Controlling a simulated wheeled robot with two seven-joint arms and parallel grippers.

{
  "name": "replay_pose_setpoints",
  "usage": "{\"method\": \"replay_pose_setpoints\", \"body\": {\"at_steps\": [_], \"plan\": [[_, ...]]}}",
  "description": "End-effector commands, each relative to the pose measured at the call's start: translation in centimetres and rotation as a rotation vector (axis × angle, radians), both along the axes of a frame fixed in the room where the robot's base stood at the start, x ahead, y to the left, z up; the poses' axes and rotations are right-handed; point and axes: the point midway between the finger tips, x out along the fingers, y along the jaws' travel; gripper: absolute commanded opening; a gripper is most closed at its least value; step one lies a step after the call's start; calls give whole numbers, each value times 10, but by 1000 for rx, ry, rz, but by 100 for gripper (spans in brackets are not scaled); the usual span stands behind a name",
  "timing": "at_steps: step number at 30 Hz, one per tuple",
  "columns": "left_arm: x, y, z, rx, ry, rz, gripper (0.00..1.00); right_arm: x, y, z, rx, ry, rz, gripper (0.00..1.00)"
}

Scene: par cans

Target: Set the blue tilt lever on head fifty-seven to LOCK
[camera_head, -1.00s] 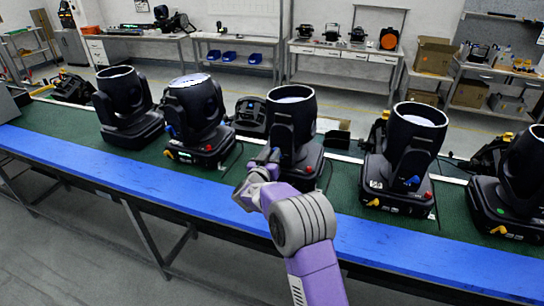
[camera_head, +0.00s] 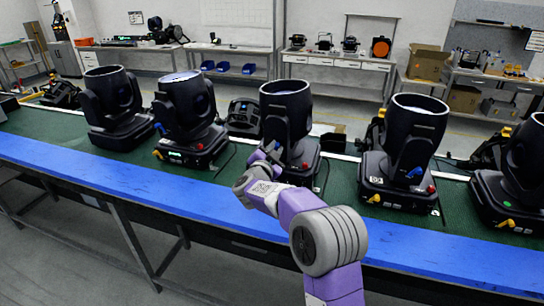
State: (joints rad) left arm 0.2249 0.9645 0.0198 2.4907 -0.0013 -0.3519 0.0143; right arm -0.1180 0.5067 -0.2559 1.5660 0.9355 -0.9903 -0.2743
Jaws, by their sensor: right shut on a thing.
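Several black moving-head lights stand in a row on the bench. My right gripper (camera_head: 264,156) is at the lower left side of the middle head (camera_head: 287,117), by its yoke. It is shut on what appears to be that head's blue tilt lever, mostly hidden by the fingers. The lever's setting cannot be read, and no head number is legible. Other blue levers show on the head to the left (camera_head: 160,129) and the head to the right (camera_head: 413,173). My left gripper is out of view.
The heads stand on a green mat (camera_head: 60,128) with a blue front strip (camera_head: 130,182). Neighbouring heads stand close on both sides of my right arm. More lights stand behind the row. Back benches hold blue bins (camera_head: 228,68) and cardboard boxes (camera_head: 428,60).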

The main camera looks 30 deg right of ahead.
Motion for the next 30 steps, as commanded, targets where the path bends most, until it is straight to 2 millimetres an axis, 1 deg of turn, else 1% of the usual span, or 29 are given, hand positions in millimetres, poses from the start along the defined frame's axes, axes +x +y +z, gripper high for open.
{"method": "replay_pose_setpoints", "body": {"at_steps": [1,9,27,28,30], "plan": [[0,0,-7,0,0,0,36,-1,-1,-3,19,-23,1,0],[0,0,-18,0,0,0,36,-3,-3,-3,93,-111,-1,0],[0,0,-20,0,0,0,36,-4,-3,-3,119,-139,0,0],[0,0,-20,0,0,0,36,-4,-3,-3,119,-139,0,21],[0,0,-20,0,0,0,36,-4,-3,-3,118,-140,-1,32]]}}
